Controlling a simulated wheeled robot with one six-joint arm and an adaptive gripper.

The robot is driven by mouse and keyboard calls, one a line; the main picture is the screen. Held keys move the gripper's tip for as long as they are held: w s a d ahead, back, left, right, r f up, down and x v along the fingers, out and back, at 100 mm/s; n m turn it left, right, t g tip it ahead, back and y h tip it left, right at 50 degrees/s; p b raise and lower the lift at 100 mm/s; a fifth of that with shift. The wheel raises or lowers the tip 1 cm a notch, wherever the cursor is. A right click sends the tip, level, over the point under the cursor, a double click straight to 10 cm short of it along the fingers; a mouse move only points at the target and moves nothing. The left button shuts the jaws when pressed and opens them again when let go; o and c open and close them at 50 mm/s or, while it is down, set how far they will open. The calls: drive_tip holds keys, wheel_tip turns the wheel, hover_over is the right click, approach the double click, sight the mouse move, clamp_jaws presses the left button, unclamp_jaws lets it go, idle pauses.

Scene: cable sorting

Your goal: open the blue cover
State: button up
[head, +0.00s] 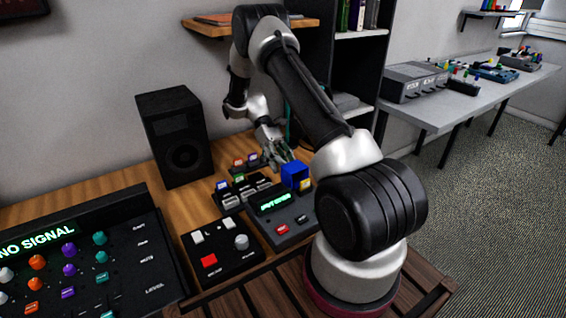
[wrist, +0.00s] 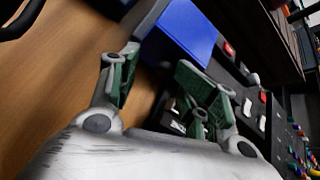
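The blue cover (head: 294,174) is a small box-like lid on the back right of a dark device with a lit green display (head: 274,201). It looks closed. In the wrist view the blue cover (wrist: 184,30) lies just beyond my fingertips, toward the top. My gripper (head: 281,157) is behind and slightly left of the cover in the head view. In the wrist view my gripper (wrist: 156,66) has its green-padded fingers apart with nothing between them. I cannot tell whether a finger touches the cover. The underside of the cover is hidden.
A black box with a red button (head: 209,261) stands in front left. Small switch modules (head: 240,190) sit left of the cover. A large mixer panel (head: 85,255) and a black speaker (head: 175,135) stand further left. Bare wooden tabletop (wrist: 60,75) shows beside my gripper.

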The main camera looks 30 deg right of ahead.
drive_tip(key=v, duration=1.2)
